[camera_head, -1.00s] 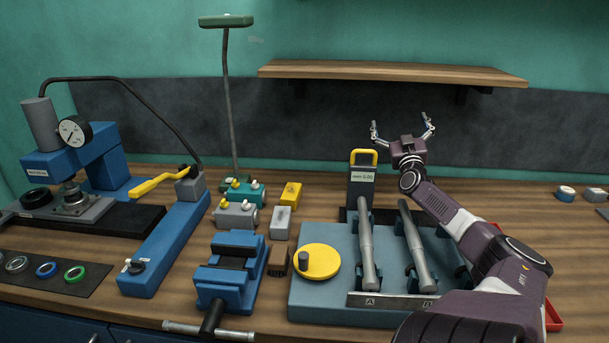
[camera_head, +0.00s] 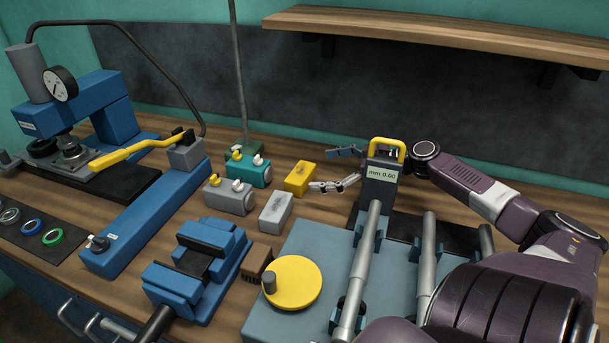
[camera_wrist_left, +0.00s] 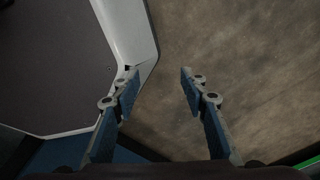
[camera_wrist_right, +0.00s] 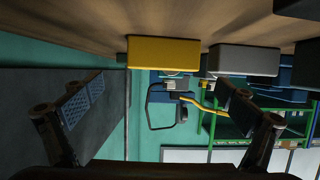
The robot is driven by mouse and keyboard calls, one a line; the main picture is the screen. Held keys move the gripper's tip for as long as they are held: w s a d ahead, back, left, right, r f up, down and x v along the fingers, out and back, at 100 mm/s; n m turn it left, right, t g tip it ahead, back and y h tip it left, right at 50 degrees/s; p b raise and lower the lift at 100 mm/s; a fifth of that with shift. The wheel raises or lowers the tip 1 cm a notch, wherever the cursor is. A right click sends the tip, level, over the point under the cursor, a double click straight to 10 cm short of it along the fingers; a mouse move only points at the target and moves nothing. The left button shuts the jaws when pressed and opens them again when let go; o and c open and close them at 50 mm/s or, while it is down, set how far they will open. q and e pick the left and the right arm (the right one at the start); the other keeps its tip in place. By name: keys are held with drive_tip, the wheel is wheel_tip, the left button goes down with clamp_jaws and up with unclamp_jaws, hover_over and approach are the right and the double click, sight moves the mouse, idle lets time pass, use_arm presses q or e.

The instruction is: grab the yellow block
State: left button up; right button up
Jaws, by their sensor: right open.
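The yellow block (camera_head: 300,177) stands on the wooden bench, right of the teal block and behind the light grey block. My right gripper (camera_head: 333,171) is open and empty just right of it, its fingers pointing left towards it. In the right wrist view, the yellow block (camera_wrist_right: 163,52) is ahead of the open fingers (camera_wrist_right: 160,88), apart from them and within the gap's width. The gauge with the yellow handle hides part of my right gripper in the head view. My left gripper (camera_wrist_left: 160,80) shows only in its wrist view, open and empty above a brownish surface.
The light grey block (camera_head: 275,212) stands close in front of the yellow block. The teal block (camera_head: 248,170) is to its left. The gauge (camera_head: 380,185) stands close to my right gripper. A thin pole (camera_head: 238,75) rises behind, and a wooden shelf (camera_head: 440,38) hangs above.

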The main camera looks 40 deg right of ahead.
sight(306, 173)
drive_tip(key=shift+w+a+f, duration=0.2)
drive_tip(key=shift+w+a, duration=0.2)
drive_tip(key=shift+w, duration=0.2)
drive_tip(key=shift+f+b+x, duration=0.2)
drive_tip(key=shift+b+x, duration=0.1)
drive_tip(key=shift+x, duration=1.3)
drive_tip(key=shift+w+a+f, duration=0.2)
drive_tip(key=shift+w+a, duration=0.1)
drive_tip(key=shift+w, duration=0.1)
drive_tip(key=shift+w+a+f, duration=0.1)
drive_tip(key=shift+w, duration=0.05)
use_arm(q)
drive_tip(key=shift+d+f, duration=0.45)
drive_tip(key=shift+f, duration=0.1)
drive_tip(key=shift+a, duration=0.1)
use_arm(e)
drive_tip(key=shift+c, duration=0.3)
drive_tip(key=c, duration=1.8)
